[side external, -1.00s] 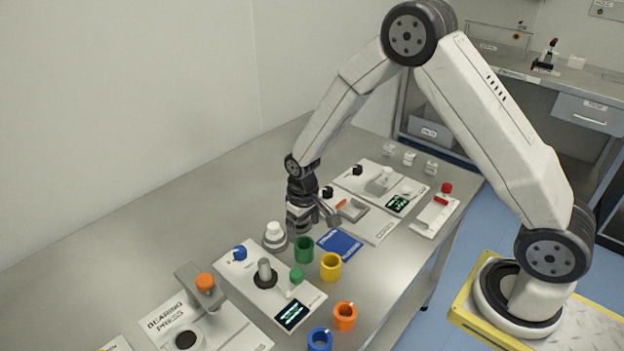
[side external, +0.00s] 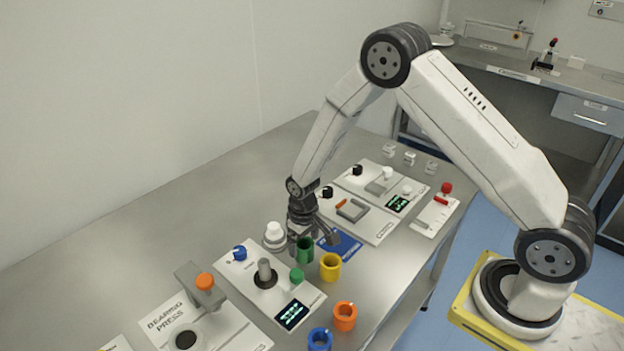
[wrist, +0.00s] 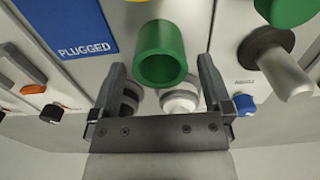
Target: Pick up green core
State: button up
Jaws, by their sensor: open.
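The green core (side external: 305,251) is a hollow green cylinder standing upright on the steel table, behind and left of the yellow core (side external: 330,267). My gripper (side external: 312,239) is open and low, right at the green core; one finger shows on each side of it. In the wrist view the green core (wrist: 162,70) appears between the two fingertips of my gripper (wrist: 161,66), with a gap on both sides. Its open round end shows. I cannot tell whether the fingertips reach down beside its wall.
A blue card (side external: 345,246) marked PLUGGED lies right of the green core. A white stacked knob (side external: 275,233) stands close on the left. A panel with a metal post (side external: 264,270) is in front. Orange (side external: 345,317) and blue (side external: 319,339) cores stand nearer.

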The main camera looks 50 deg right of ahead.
jog(key=c, duration=1.1)
jog(key=shift+o, duration=0.2)
jog(key=shift+r, duration=0.15)
jog(key=shift+r, duration=2.85)
